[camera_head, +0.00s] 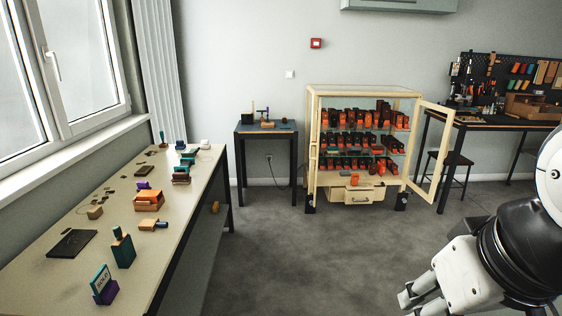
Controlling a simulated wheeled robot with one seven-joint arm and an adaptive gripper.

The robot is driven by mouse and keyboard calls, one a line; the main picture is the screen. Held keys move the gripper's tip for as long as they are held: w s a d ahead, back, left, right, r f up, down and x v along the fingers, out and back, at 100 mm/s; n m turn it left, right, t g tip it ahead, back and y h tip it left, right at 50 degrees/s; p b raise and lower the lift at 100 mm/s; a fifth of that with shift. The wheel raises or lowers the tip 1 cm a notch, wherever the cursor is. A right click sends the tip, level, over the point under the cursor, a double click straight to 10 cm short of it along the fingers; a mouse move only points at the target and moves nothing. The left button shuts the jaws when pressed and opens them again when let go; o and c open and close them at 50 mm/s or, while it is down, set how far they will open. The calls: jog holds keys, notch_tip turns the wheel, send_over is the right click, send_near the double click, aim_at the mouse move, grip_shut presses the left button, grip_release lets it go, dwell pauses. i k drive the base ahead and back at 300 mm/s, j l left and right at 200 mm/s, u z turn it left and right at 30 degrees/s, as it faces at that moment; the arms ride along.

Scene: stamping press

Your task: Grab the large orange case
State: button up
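An orange case-like block (149,200) with a brown band sits on the long bench at left, among small stamps and blocks. It is the largest orange thing on that bench. Several orange and black items (366,119) stand in rows in the cabinet, too small to tell apart. Another orange item (352,180) sits on the cabinet's lower ledge. My gripper (412,304) is at the bottom right, over the floor and far from all of these. The frame's lower edge partly cuts it off, and I cannot tell how far its fingers are apart.
The long bench (80,217) runs along the window. A small dark table (265,129) stands at the back wall. The cream cabinet (312,140) has its glass door (433,150) swung open to the right. A workbench (490,119) stands at far right. The middle floor is clear.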

aim_at(355, 177)
jog(key=i+z, duration=0.1)
jog(key=i, duration=0.85)
jog(key=i+j, duration=0.1)
jog(key=i, duration=0.85)
jog(key=i+l+z, duration=0.1)
jog(key=i, duration=0.85)
jog(key=i+l+z, duration=0.1)
jog(key=i+l, duration=0.15)
jog(key=i, duration=0.65)
jog(key=i+l+u, duration=0.2)
jog(key=i, duration=0.3)
